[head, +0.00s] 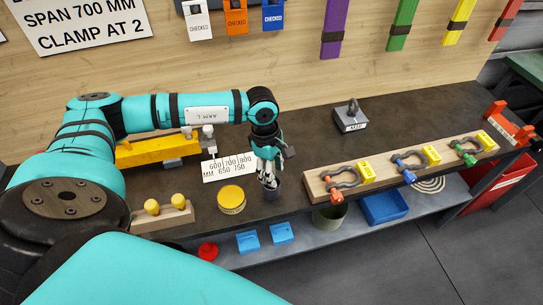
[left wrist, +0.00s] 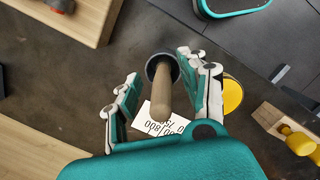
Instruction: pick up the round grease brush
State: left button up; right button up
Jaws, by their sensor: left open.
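The round grease brush (left wrist: 165,98) shows in the left wrist view as a pale wooden handle rising from a dark round rim. Whether that rim is the brush's own head or a small pot around it I cannot tell. In the head view a dark round piece (head: 272,193) shows below my left gripper, on the dark bench top. My left gripper (head: 268,178) points down over it from above. In the left wrist view its fingers (left wrist: 160,92) are spread apart, one on each side of the handle, with gaps between. The handle is mostly hidden in the head view.
A yellow tin (head: 231,199) and a wooden block with two yellow knobs (head: 165,218) stand to the left. A number card (head: 228,167) lies behind. A wooden board with shackles (head: 400,168) is to the right, a grey weight (head: 350,119) behind it. Blue bins sit on the lower shelf.

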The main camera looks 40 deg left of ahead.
pick_arm(q)
jog(key=shift+f, duration=0.15)
jog(key=shift+c, duration=0.3)
grip_shut()
